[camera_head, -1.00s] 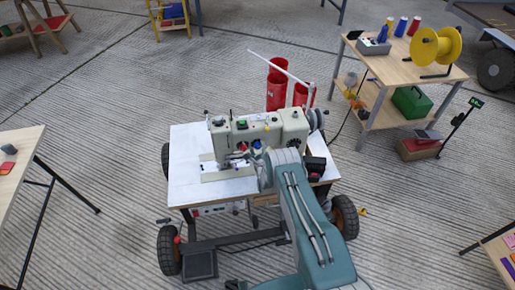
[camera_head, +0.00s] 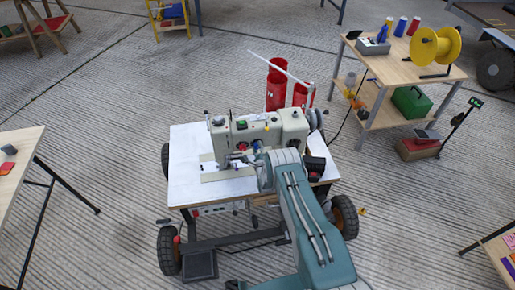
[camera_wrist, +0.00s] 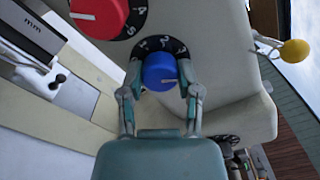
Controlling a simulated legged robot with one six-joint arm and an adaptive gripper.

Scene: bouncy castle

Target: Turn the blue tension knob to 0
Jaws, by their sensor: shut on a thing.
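The blue tension knob (camera_wrist: 160,72) is on the front of the cream sewing machine (camera_head: 230,137). A black dial with white numbers surrounds it, with 1, 2 and 3 readable in the wrist view. A pale pointer line on the knob runs toward the right. My gripper (camera_wrist: 160,84) is shut on the knob, one finger on each side. The fingers hide parts of the dial, and I see no 0. In the head view my gripper is small beside the machine's front, and my arm hides part of the machine.
A larger red knob (camera_wrist: 98,14) with its own numbered dial sits close to the upper left of the blue knob. A yellow ball-ended lever (camera_wrist: 294,52) sticks out at the right. The machine stands on a white-topped wheeled table (camera_head: 185,165). Red thread cones (camera_head: 277,88) stand behind it.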

